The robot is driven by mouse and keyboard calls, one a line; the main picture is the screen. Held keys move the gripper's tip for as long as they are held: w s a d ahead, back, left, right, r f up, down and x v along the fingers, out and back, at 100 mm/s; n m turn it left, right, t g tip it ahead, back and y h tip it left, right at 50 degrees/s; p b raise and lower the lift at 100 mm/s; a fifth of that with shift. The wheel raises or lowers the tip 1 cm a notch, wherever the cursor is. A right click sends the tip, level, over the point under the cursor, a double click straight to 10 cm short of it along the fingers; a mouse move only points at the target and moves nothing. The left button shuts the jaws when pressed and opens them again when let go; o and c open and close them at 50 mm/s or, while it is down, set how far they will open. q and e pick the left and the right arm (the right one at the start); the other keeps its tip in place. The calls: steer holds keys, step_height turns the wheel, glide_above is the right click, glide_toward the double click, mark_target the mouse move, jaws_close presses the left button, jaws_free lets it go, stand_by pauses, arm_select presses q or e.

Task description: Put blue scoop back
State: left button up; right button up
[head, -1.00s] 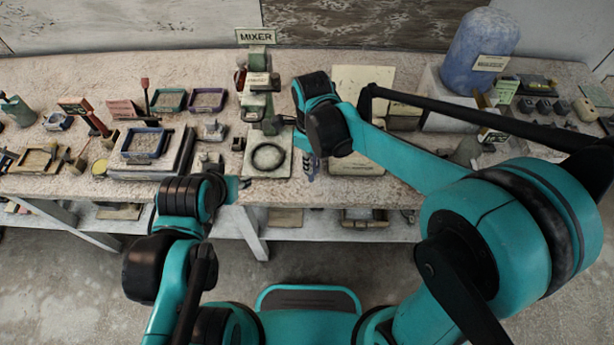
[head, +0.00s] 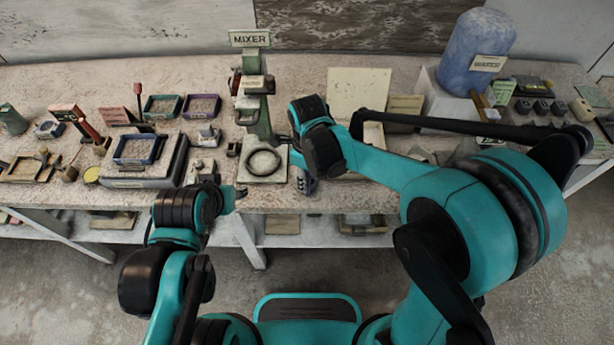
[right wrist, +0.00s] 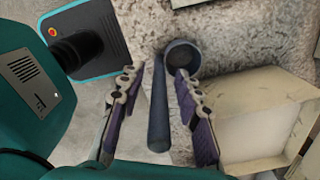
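The blue scoop (right wrist: 158,108) shows in the right wrist view, with its long handle between my right fingers and its round dark cup (right wrist: 182,56) toward the top. My right gripper (right wrist: 157,98) is open, with purple pads and a visible gap on both sides of the handle. I cannot tell its height relative to the scoop. In the head view my right gripper (head: 304,182) is mostly hidden behind my arm, at the bench's front edge, right of the mixer. My left gripper (head: 240,191) is small at the front edge, its fingers unclear.
The mixer (head: 255,118) stands on the bench with a dark ring on its base plate. Trays (head: 138,149) and small tools fill the left side. A blue water barrel (head: 476,52) and several small blocks stand at the right. A pale box (right wrist: 262,115) lies right of my right fingers.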

step_height(320, 180, up, 12)
steer(key=p, duration=0.4)
steer(key=shift+r, duration=0.2)
steer(key=shift+s+d+r+n, duration=0.1)
steer(key=shift+s+d+n, duration=0.05)
steer(key=shift+d+n, duration=0.2)
steer(key=s+d+n+t, duration=0.3)
steer(key=d+n, duration=0.5)
steer(key=n, duration=0.3)
steer(key=s+d+r+n+t, duration=0.1)
steer(key=s+d+n+t, duration=0.3)
steer(key=d+n, duration=0.5)
steer(key=s+n, duration=0.2)
steer(key=shift+s+d+r+n, duration=0.15)
steer(key=shift+s+d+n, duration=0.1)
steer(key=shift+n, duration=0.1)
